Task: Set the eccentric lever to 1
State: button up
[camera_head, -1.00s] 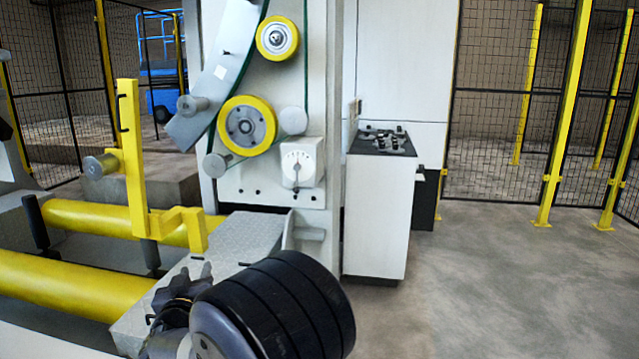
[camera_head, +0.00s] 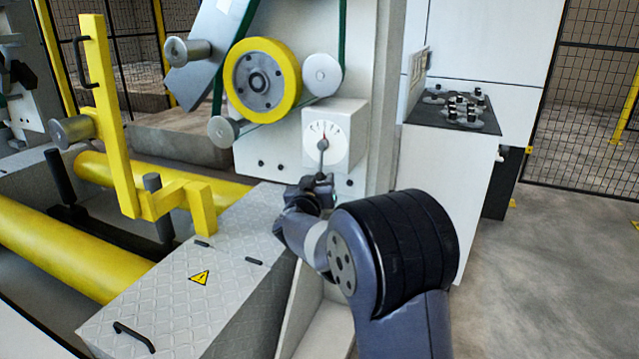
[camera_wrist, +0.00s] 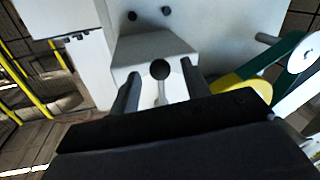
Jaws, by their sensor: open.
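The eccentric lever (camera_head: 322,150) is a short dark handle on a white dial box (camera_head: 345,128) mounted on the machine's front. In the head view its upper end shows against the dial, and its lower part is hidden by my gripper (camera_head: 320,183). In the wrist view the lever's round black knob (camera_wrist: 160,69) lies between the two dark fingers of my gripper (camera_wrist: 157,82). The fingers are open, with visible gaps on both sides of the knob. The dial's numbers are too small to read.
A yellow-rimmed roller (camera_head: 290,72) sits above left of the dial. A grey tread-plate step (camera_head: 165,310) and a yellow bracket (camera_head: 118,150) are at the left. A control cabinet (camera_head: 445,190) with black knobs stands at the right, with bare floor beyond it.

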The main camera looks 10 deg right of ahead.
jog(key=shift+w+d, duration=0.25)
jog(key=shift+w, duration=0.3)
jog(key=shift+c, duration=0.4)
grip_shut()
